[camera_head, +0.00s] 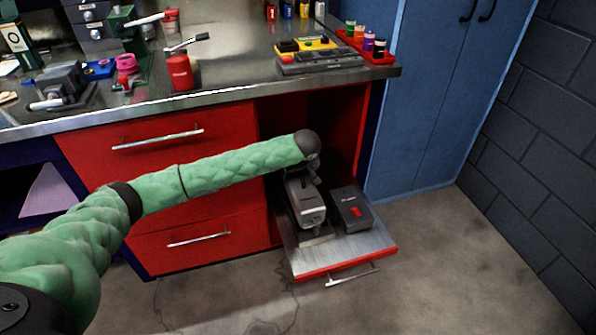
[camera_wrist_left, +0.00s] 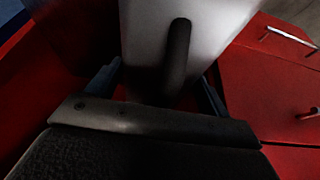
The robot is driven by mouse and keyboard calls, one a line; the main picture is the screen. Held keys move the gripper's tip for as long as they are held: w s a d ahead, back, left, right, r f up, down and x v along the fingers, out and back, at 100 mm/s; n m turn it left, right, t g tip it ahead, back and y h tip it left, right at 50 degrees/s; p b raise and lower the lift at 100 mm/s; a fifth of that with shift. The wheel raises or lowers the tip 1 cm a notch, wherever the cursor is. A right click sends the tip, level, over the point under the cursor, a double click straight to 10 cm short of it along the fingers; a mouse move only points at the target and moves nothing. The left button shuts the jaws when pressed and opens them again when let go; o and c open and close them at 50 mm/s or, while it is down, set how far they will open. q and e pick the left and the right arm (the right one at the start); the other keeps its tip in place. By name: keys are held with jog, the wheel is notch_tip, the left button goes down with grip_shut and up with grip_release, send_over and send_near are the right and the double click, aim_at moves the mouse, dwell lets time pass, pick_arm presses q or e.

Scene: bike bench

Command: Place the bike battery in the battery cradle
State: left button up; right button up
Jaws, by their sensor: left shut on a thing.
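My left gripper (camera_head: 308,213) points down over the pulled-out tray at the bottom of the red bench. It is shut on the bike battery, which is largely hidden under it in the head view. In the left wrist view my two fingers (camera_wrist_left: 160,92) stand on either side of a pale grey body with a dark bar, which I take to be the battery (camera_wrist_left: 148,45). A grey base, probably the battery cradle (camera_head: 318,239), shows just below my gripper. I cannot tell whether battery and cradle touch. My right gripper is not in view.
The metal tray (camera_head: 368,248) has a red front and a handle. A dark box with a red mark (camera_head: 351,209) stands on it, close right of my gripper. Red drawers (camera_head: 160,150) stand left, a blue cabinet (camera_head: 425,90) right. The bench top above holds tools.

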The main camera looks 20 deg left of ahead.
aim_at(299, 177)
pick_arm(q)
jog(key=shift+w+f, duration=0.1)
jog(key=shift+f, duration=1.2)
jog(key=o, duration=1.6)
jog(key=shift+f, duration=0.25)
jog(key=o, duration=0.4)
jog(key=v, duration=1.1)
jog(key=shift+d+p, duration=0.1)
jog(key=shift+p, duration=0.25)
jog(key=shift+s+d+r, duration=0.1)
jog(key=shift+s+r, duration=0.25)
jog(key=shift+r, duration=0.2)
